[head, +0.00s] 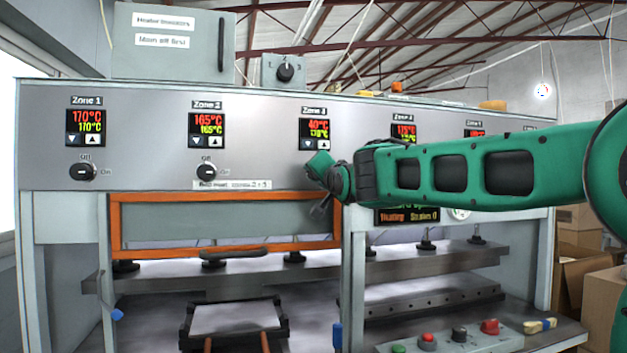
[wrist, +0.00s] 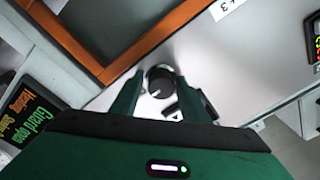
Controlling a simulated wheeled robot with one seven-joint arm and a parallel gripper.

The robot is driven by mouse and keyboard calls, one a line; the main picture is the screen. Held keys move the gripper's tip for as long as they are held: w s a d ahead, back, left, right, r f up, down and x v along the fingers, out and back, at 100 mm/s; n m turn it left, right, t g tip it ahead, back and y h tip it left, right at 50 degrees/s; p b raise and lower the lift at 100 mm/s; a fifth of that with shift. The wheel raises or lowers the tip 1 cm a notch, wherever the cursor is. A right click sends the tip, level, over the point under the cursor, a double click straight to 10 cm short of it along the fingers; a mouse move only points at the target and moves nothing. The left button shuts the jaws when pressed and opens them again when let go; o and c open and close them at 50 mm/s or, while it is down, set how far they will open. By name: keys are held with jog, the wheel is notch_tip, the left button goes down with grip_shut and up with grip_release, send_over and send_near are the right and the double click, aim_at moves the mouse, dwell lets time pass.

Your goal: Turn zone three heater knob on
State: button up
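The zone three display (head: 315,128) on the grey panel reads about 40°C in red above a green value. Its heater knob is hidden behind my gripper (head: 322,172) in the head view. In the wrist view, a round dark knob (wrist: 160,80) with a pale pointer mark sits between the spread green fingers of my gripper (wrist: 159,84). The gripper is open, one finger on each side of the knob. I cannot tell whether either finger touches it. Dark lettering beside the knob is partly covered by the right finger.
The zone one knob (head: 82,172) and zone two knob (head: 208,172) are left on the same panel. An orange-framed guard (head: 225,250) lies just below. A lit guard status display (head: 407,215) is below my arm. Push buttons (head: 428,341) are lower right.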

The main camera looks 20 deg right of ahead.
jog(key=shift+o, duration=0.3)
jog(key=shift+r, duration=0.1)
jog(key=s, duration=1)
jog(key=shift+s+f, duration=0.35)
jog(key=shift+f, duration=0.05)
